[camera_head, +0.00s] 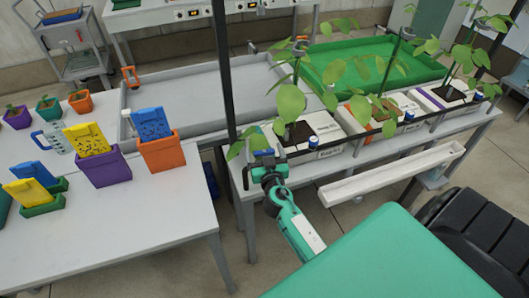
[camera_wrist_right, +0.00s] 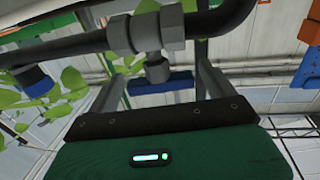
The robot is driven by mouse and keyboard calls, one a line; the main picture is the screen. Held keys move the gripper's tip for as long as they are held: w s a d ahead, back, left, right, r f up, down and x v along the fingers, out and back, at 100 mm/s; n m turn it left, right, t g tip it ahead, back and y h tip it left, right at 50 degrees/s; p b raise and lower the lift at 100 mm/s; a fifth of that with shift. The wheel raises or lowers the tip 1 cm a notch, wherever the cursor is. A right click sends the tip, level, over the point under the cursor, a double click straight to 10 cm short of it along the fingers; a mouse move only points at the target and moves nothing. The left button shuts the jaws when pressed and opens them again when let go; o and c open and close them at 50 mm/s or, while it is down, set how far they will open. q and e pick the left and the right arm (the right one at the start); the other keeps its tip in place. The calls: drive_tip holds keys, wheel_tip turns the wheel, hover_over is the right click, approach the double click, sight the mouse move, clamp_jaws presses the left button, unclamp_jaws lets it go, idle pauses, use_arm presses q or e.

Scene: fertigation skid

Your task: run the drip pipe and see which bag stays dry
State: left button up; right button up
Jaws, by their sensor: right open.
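Three white grow bags with leafy plants stand in a row on the bench: a near one (camera_head: 324,127), a middle one (camera_head: 404,103) and a far one (camera_head: 428,101). My right gripper (camera_head: 264,165) is at the near end of the row, by a blue part (camera_head: 263,153). In the wrist view, a dark pipe (camera_wrist_right: 230,22) with a grey fitting (camera_wrist_right: 158,32) crosses above the open fingers (camera_wrist_right: 160,88). A blue handle (camera_wrist_right: 162,84) shows between the fingers; contact cannot be told. Whether any bag is wet cannot be told. My left gripper is out of view.
A white trough (camera_head: 390,172) runs along the bench front. A dark upright post (camera_head: 226,80) stands left of the bags. The left table (camera_head: 150,210) holds colored pots and a jug (camera_head: 52,137). A green tray (camera_head: 385,62) lies behind the bags.

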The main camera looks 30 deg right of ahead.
use_arm(q)
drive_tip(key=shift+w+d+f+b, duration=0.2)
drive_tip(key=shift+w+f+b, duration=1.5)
drive_tip(key=shift+b, duration=0.8)
use_arm(e)
drive_tip(key=v, duration=1.3)
drive_tip(key=shift+s+a, duration=0.2)
drive_tip(key=shift+s, duration=0.15)
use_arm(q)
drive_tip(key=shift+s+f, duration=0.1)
